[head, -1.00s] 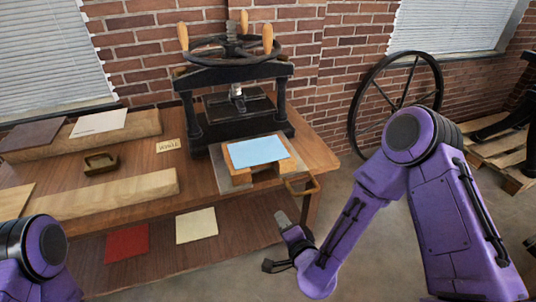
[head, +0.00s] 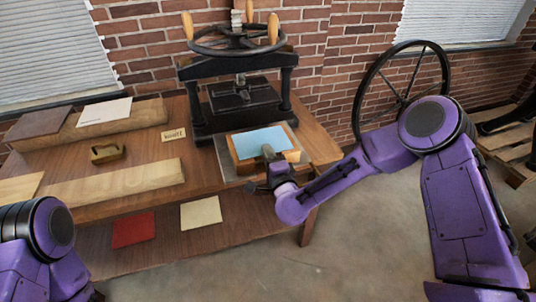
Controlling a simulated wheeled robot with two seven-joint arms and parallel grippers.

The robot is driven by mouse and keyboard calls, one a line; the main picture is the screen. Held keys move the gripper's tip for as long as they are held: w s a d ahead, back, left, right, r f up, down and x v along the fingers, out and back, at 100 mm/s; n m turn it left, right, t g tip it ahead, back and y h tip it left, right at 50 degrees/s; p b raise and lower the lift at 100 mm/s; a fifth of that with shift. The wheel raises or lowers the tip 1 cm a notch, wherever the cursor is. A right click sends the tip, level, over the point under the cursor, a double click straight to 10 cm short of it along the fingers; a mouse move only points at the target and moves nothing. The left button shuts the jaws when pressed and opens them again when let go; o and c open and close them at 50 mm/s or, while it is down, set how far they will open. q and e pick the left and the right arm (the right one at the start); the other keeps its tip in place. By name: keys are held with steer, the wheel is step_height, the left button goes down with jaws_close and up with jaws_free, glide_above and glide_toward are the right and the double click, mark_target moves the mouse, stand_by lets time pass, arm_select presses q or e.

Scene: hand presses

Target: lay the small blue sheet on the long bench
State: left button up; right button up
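The small blue sheet (head: 256,140) lies flat on a wooden-edged tray (head: 236,153) in front of the black press. The long wooden bench (head: 150,208) carries the press and tray. My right gripper (head: 269,153) is at the tray's front edge, its grey tip overlapping the sheet's near edge in the view. I cannot tell whether it touches the sheet or tray, or whether its fingers are open. The gripper hides part of the tray front and its handle. Only my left arm shows, at the lower left; its gripper is out of view.
The black press (head: 243,110) with its handwheel stands behind the tray. Planks, a white sheet (head: 104,111), a brown sheet (head: 40,122), a brass piece (head: 107,152) and a label (head: 173,134) occupy the left. Red (head: 133,229) and cream (head: 201,212) sheets lie lower down.

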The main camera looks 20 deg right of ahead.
steer(key=shift+w, duration=0.1)
jaws_close()
steer(key=s+r+p, duration=0.3)
steer(key=s+p, duration=0.1)
steer(key=s, duration=0.7)
steer(key=s+r+p, duration=0.3)
steer(key=s+p, duration=0.2)
steer(key=s, duration=0.6)
steer(key=shift+d, duration=0.3)
stand_by(0.5)
